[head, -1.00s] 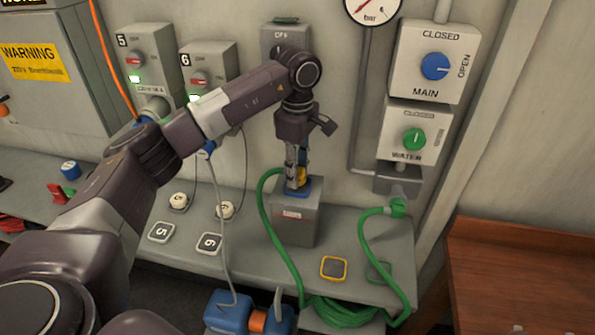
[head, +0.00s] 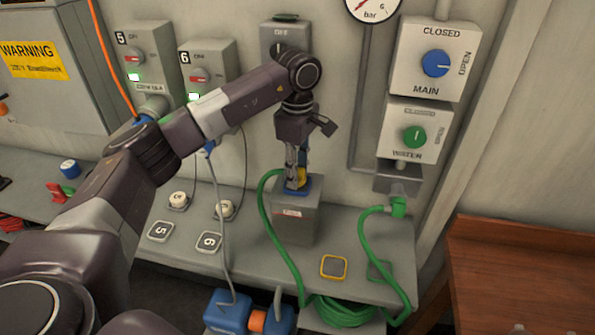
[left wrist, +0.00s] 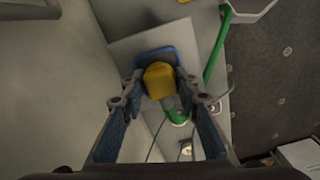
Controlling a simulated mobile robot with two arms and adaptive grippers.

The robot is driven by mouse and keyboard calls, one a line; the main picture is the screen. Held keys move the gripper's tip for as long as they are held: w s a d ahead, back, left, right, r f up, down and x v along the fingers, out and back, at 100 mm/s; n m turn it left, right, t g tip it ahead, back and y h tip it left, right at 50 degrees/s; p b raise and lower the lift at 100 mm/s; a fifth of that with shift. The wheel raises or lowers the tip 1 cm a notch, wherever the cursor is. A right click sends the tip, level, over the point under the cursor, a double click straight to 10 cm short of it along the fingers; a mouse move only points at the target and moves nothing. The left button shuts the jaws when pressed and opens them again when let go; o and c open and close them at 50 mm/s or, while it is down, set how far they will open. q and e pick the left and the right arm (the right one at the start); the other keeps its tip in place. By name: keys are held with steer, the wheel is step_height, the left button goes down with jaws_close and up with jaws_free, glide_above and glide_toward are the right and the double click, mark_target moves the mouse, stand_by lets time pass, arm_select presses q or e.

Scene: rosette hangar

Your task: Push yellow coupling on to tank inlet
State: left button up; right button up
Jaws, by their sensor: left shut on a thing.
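The yellow coupling (head: 301,175) stands at the top of the small grey tank (head: 293,220), at the blue inlet (head: 297,190). The green hose (head: 270,215) runs from the coupling down past the tank's left side. My left gripper (head: 296,172) points straight down over the tank and is shut on the coupling. In the left wrist view the coupling (left wrist: 159,79) sits between the fingertips, over the blue inlet (left wrist: 150,58). How deep the coupling sits on the inlet is hidden. My right gripper is out of view.
The tank stands on a grey bench (head: 350,240) against the wall. Right of it are a yellow-framed pad (head: 333,267) and a green hose joint (head: 398,206) below the WATER valve box (head: 410,133). A brown table (head: 520,270) stands at right.

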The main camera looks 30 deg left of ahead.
arm_select(q)
steer(key=shift+f, duration=0.15)
steer(key=o, duration=1.1)
steer(key=shift+o, duration=0.2)
step_height(320, 180, up, 12)
